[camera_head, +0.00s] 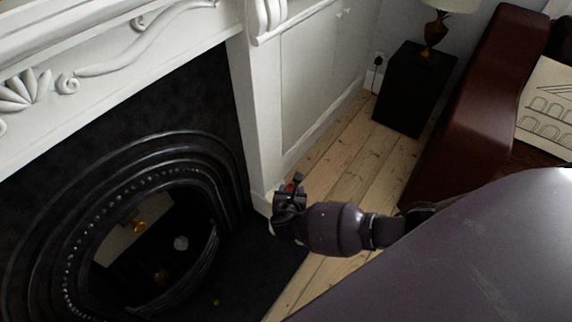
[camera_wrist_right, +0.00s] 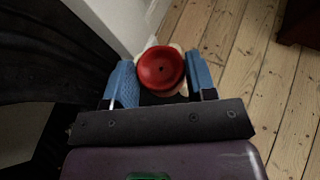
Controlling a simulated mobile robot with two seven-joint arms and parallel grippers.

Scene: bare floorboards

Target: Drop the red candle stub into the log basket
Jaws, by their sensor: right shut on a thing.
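The red candle stub (camera_wrist_right: 161,69) is round with a dark dot at its centre. In the wrist view it sits between the two blue finger pads of my right gripper (camera_wrist_right: 163,83), which is shut on it. In the head view the right gripper (camera_head: 290,188) holds it up in front of the white fireplace surround, with only a little red (camera_head: 291,187) showing. I cannot make out a log basket for certain; a dark curved rail (camera_head: 196,278) shows in the fireplace opening. My left gripper is not in view.
The black fireplace (camera_head: 215,160) opens at left, with a pale lump (camera_head: 181,243) and a gold knob (camera_head: 138,226) inside. A black side table (camera_head: 409,88) with a lamp (camera_head: 434,32) and a dark red sofa (camera_head: 487,80) stand behind. Bare floorboards (camera_head: 345,165) lie between.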

